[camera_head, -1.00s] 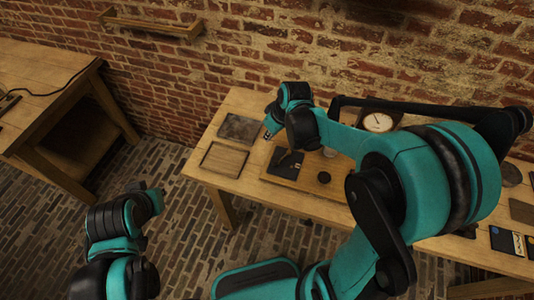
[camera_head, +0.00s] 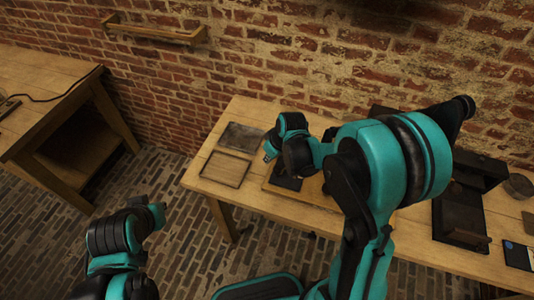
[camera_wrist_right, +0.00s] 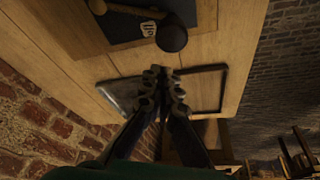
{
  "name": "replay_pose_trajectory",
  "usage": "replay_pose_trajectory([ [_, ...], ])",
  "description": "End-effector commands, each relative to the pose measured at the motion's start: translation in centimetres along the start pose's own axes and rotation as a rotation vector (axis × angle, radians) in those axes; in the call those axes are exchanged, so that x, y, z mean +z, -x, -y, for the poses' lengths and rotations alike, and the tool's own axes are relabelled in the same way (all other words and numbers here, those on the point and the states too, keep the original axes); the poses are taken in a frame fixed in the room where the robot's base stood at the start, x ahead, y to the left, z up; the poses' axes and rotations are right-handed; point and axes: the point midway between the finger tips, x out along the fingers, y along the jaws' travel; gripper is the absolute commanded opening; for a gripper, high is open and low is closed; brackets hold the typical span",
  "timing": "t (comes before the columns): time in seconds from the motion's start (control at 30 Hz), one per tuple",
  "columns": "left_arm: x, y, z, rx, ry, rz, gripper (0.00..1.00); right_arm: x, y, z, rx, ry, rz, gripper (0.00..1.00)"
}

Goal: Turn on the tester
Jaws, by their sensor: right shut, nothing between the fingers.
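No tester dial shows in either view now; the arm of my right gripper hides much of the table's middle in the head view. My right gripper (camera_head: 268,155) is over the left half of the table, near a dark mat (camera_head: 287,182). In the right wrist view its fingers (camera_wrist_right: 161,75) are together and empty. Beyond them are the mat (camera_wrist_right: 120,32) with a wooden stick (camera_wrist_right: 135,10) and a black round knob-like thing (camera_wrist_right: 171,37). My left gripper (camera_head: 155,210) is low at the left, away from the table; its jaws are unclear.
A dark tray (camera_head: 241,137) and a wooden tray (camera_head: 225,169) lie at the table's left end. A dark box-like stand (camera_head: 460,215) and a blue-black card (camera_head: 517,255) are at the right. A brick wall (camera_head: 330,60) stands behind. Another table (camera_head: 45,75) is at the left.

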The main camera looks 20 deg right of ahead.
Motion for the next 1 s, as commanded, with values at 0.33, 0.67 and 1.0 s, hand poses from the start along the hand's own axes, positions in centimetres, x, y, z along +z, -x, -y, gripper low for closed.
replay_pose_trajectory([
  [0.33,0.2,-0.3,0.0,0.0,0.0,0.0,0.0,1.9,0.7,0.0,0.0,0.001,0.0,0.0],
  [0.67,0.2,-0.3,0.0,0.0,0.0,0.0,0.0,1.9,0.7,0.0,-0.002,0.005,0.0,0.0],
  [1.0,0.3,-0.4,0.0,0.0,0.0,0.0,0.0,2.7,1.0,0.1,-0.031,0.087,0.0,0.0],
])
